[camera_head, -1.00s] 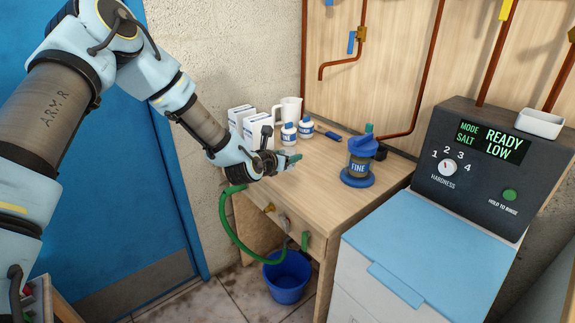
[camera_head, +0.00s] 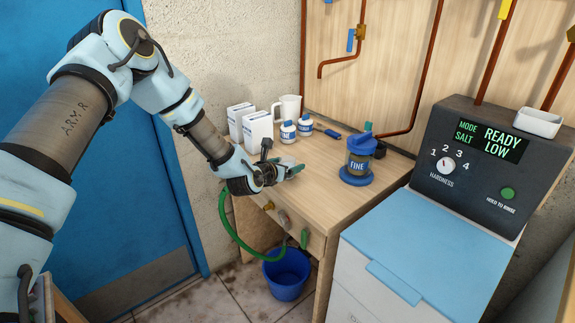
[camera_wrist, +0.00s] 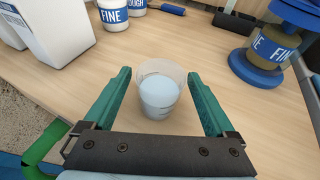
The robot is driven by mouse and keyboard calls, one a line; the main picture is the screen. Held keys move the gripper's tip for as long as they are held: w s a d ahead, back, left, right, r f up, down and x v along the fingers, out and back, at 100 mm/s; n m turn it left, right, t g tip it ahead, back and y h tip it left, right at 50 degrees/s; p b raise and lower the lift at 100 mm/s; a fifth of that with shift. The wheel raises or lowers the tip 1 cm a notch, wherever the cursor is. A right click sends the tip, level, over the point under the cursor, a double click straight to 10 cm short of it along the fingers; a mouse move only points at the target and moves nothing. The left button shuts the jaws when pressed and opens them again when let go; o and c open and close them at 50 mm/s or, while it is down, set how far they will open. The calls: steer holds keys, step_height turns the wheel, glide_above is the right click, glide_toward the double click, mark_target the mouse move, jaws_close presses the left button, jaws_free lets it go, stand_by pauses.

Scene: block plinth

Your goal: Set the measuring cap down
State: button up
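The measuring cap (camera_wrist: 160,95) is a small clear cup with pale contents, upright between the two green fingers in the wrist view. In the head view, my gripper (camera_head: 291,170) is low over the front left part of the wooden bench top (camera_head: 325,188). I cannot tell whether the cap's base touches the bench. The cap is mostly hidden by the fingers in the head view.
A blue-lidded FINE jar (camera_head: 359,158) stands on a blue base to the right. White cartons (camera_head: 258,128), a white jug (camera_head: 289,107), small FINE and ROUGH pots (camera_head: 288,133) and a blue-handled tool (camera_head: 328,132) are behind. The bench between gripper and jar is clear.

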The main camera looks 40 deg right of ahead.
steer(key=shift+r, duration=0.15)
steer(key=b+v, duration=0.3)
steer(key=v, duration=0.9)
